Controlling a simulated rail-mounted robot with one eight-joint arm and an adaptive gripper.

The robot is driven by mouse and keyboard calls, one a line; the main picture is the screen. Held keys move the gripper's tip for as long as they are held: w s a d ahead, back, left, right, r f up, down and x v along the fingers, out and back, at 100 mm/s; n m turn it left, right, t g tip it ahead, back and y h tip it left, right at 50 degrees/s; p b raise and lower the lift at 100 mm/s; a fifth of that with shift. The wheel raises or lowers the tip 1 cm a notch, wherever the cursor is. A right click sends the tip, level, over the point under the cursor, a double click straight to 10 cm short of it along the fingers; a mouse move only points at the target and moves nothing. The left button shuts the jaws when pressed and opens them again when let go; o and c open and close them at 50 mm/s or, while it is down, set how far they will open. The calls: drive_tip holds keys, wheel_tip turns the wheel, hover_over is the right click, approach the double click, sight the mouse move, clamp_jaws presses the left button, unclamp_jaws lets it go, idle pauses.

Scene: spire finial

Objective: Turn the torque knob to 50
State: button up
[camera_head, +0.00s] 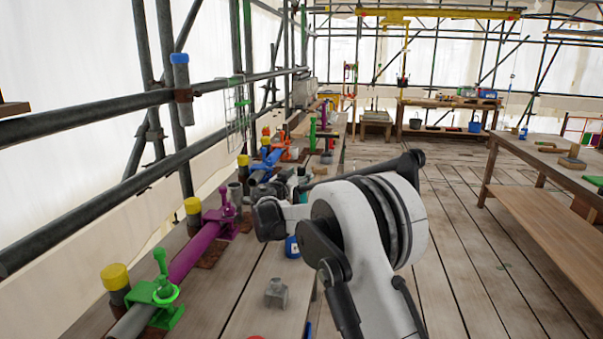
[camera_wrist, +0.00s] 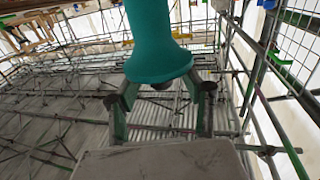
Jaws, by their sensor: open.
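A teal, bell-shaped piece (camera_wrist: 158,45) with a flared end fills the top middle of the wrist view. I cannot tell for certain whether it is the torque knob, and no scale or number is readable. My gripper (camera_wrist: 158,94) has its two fingers spread, with the flared end between or just beyond the fingertips. A gap shows on the right side; contact on the left is unclear. In the head view, my arm hides most of the area around the gripper, and I cannot pick out a torque knob there.
A purple clamp (camera_head: 223,215) and a green clamp (camera_head: 160,290) sit on a pipe along the left bench, beside yellow-capped posts (camera_head: 115,277). A small grey fitting (camera_head: 276,293) lies nearer. Scaffold rails line the left. A wooden table (camera_head: 545,150) stands right; the plank floor between is clear.

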drive_tip(key=shift+x, duration=1.15)
drive_tip(key=shift+c, duration=0.5)
clamp_jaws()
